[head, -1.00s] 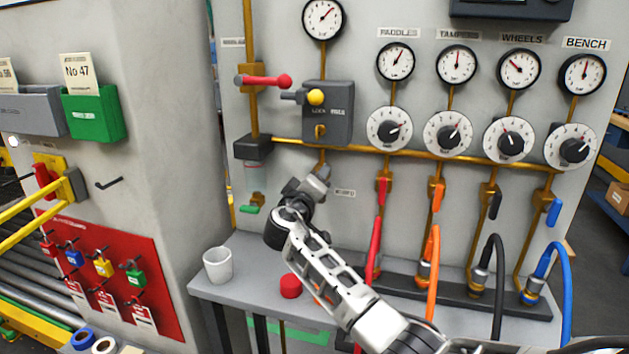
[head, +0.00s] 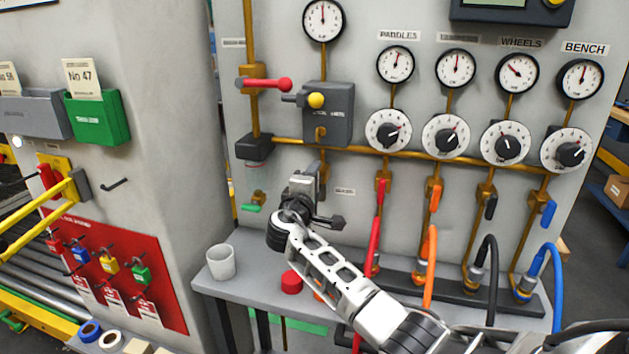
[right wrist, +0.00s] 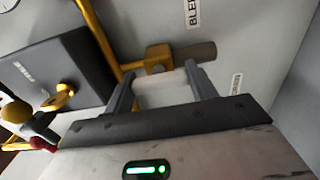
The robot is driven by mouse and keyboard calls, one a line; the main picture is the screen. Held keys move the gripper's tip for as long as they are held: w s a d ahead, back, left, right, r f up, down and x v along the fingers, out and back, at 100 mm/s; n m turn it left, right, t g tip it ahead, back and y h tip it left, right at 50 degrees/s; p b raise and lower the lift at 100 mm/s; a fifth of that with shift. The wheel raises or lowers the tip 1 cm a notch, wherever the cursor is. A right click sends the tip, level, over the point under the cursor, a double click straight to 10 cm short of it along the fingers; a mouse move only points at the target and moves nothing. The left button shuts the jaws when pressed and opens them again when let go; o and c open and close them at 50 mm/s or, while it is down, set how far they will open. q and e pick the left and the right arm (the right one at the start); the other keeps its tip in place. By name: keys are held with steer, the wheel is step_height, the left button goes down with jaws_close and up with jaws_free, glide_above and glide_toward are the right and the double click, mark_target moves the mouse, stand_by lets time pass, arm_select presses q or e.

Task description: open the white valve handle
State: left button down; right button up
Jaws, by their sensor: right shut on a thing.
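The white valve handle (right wrist: 165,90) shows in the right wrist view as a pale piece between my two fingers, beside a brass valve body (right wrist: 157,58). My right gripper (right wrist: 163,82) is shut on it. In the head view my right gripper (head: 305,178) is at the panel, just below the grey lock box (head: 328,120), and it hides the handle there. The brass pipe (head: 323,165) shows just behind it. My left gripper is not in view.
A red-knobbed lever (head: 268,84) and a green handle (head: 251,208) are left of my gripper. Hoses, including a red one (head: 375,235), hang to the right. A white cup (head: 220,262) and a red cap (head: 292,281) stand on the shelf (head: 250,291) below.

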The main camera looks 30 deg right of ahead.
steer(key=shift+f, duration=0.15)
steer(key=o, duration=1)
steer(key=b+v, duration=0.2)
steer(key=v, duration=1.4)
steer(key=s+a+f+y, duration=0.2)
steer(key=f+y, duration=0.1)
steer(key=f, duration=0.3)
steer(key=s+a+f+n+y, duration=0.1)
steer(key=s+f+y, duration=0.15)
steer(key=f, duration=0.35)
steer(key=s+a+f+y, duration=0.2)
steer(key=f+y, duration=0.1)
steer(key=f, duration=0.3)
steer(key=s+a+f+m+y, duration=0.2)
steer(key=s+f, duration=0.1)
steer(key=s, duration=0.3)
steer(key=s+a+f+m+g+y, duration=0.1)
steer(key=s+a+f+m+y, duration=0.1)
steer(key=s, duration=0.3)
steer(key=s+a+f+m+y, duration=0.2)
steer(key=s+a+f+y, duration=0.1)
steer(key=s, duration=0.3)
steer(key=shift+s+a+f+m+g+y, duration=0.2)
steer(key=shift+s+f+m+g+y, duration=0.1)
steer(key=shift+f+y, duration=0.3)
